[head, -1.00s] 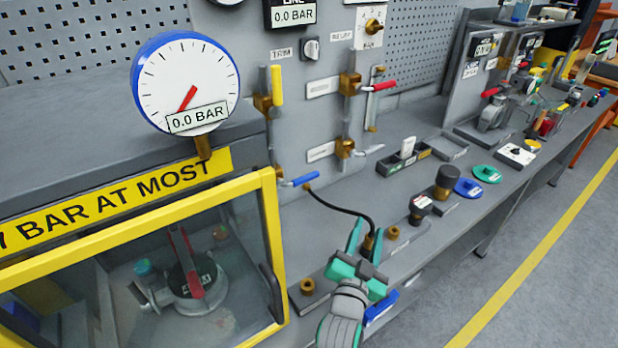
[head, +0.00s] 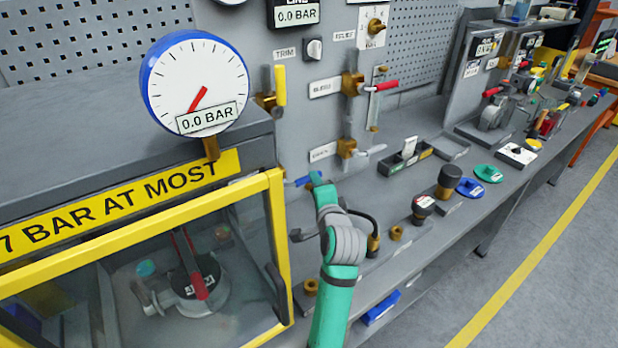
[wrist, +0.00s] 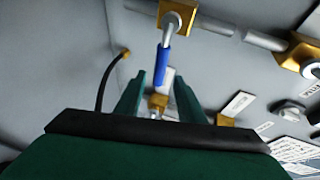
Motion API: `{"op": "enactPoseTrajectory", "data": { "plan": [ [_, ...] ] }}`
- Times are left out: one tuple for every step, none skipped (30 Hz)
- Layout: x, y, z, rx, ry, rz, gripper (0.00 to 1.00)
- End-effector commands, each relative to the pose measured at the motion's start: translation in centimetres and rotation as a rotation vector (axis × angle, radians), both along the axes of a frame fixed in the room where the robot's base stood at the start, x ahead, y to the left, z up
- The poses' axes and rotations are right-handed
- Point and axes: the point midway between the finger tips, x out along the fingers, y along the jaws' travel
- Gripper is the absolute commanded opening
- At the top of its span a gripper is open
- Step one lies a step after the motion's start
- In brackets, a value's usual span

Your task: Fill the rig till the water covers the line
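A blue-handled lever valve (head: 302,181) sits low on the grey panel; its handle also shows in the wrist view (wrist: 161,68). My gripper (wrist: 160,95) is open, with a finger on either side of the blue handle's near end. In the head view my gripper (head: 314,180) is at that handle and partly hides it. A black hose (head: 368,217) runs behind my arm to a brass fitting (head: 373,243) on the bench. A narrow upright sight tube (head: 374,108) is on the panel; its water level and line are too small to tell.
A round gauge (head: 195,86) reads 0.0 BAR above a yellow-framed guard (head: 283,240) at left. A yellow-handled valve (head: 280,85), a red lever (head: 385,87) and a grey lever (head: 370,151) are on the panel. Black-topped parts (head: 450,181) stand on the bench at right.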

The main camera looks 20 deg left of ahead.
Motion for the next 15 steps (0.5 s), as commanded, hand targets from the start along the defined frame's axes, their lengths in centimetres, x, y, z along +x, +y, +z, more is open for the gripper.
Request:
{"op": "enactPoseTrajectory", "data": {
  "plan": [
    [0.8,0.5,-0.2,0.0,0.001,0.001,0.35],
    [1.3,0.7,-0.4,0.0,0.001,0.001,0.35],
    [1.9,1.0,-0.5,-0.001,0.001,0.001,0.35],
    [2.3,1.3,-0.6,-0.001,0.001,0.001,0.35],
    [2.7,1.5,-0.8,-0.001,0.0,0.0,0.35],
    [3.2,1.7,-1.0,-0.002,0.001,0.0,0.35],
    [3.5,1.9,-1.0,-0.001,0.0,0.0,0.35],
    [3.9,2.1,-1.1,-0.001,-0.001,-0.001,0.35],
    [4.2,2.2,-1.2,-0.001,-0.001,-0.001,0.35],
    [4.5,2.4,-1.2,-0.002,-0.001,0.0,0.35],
    [4.7,2.5,-1.4,-0.002,0.0,-0.001,0.35],
    [4.9,2.6,-1.4,-0.002,0.0,-0.001,0.35],
    [5.0,2.7,-1.4,-0.002,-0.001,-0.001,0.35],
    [5.2,2.8,-1.5,-0.002,-0.001,-0.001,0.35],
    [5.3,2.8,-1.5,-0.002,-0.001,-0.001,0.35]
  ]
}}
